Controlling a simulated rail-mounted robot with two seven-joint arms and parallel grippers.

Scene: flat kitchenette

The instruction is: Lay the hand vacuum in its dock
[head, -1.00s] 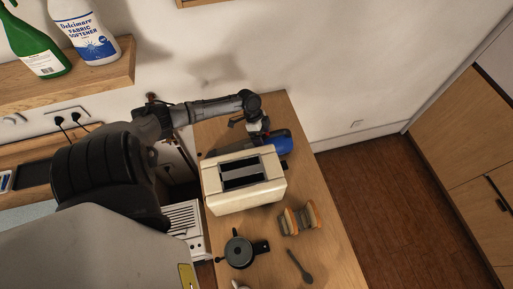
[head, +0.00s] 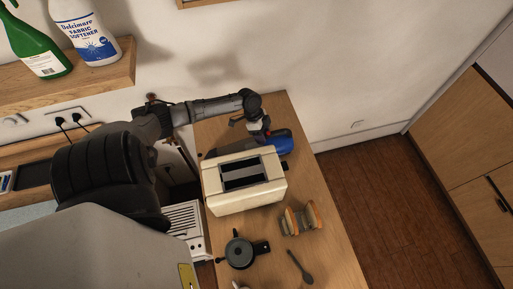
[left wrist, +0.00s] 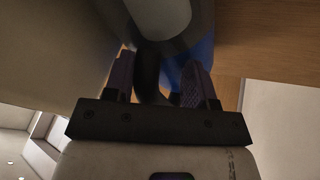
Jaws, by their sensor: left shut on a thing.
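The hand vacuum (head: 280,142) has a blue body and a dark part stretching left. It is at the back of the wooden counter, behind the toaster, which hides part of it. My left gripper (head: 263,135) reaches down on it from above. In the left wrist view, the two fingers (left wrist: 158,83) are shut around a dark handle, with the blue body (left wrist: 203,50) beside it. I cannot tell whether the vacuum touches the counter. I cannot make out the dock; it may be hidden by the toaster or the arm. My right gripper is not in view.
The cream toaster (head: 217,196) stands close in front of the vacuum. A dark pot (head: 239,253), an orange-and-grey object (head: 302,218) and a dark spoon (head: 300,267) are nearer on the counter (head: 330,245). The wall is close behind. A shelf with bottles (head: 90,40) is at upper left.

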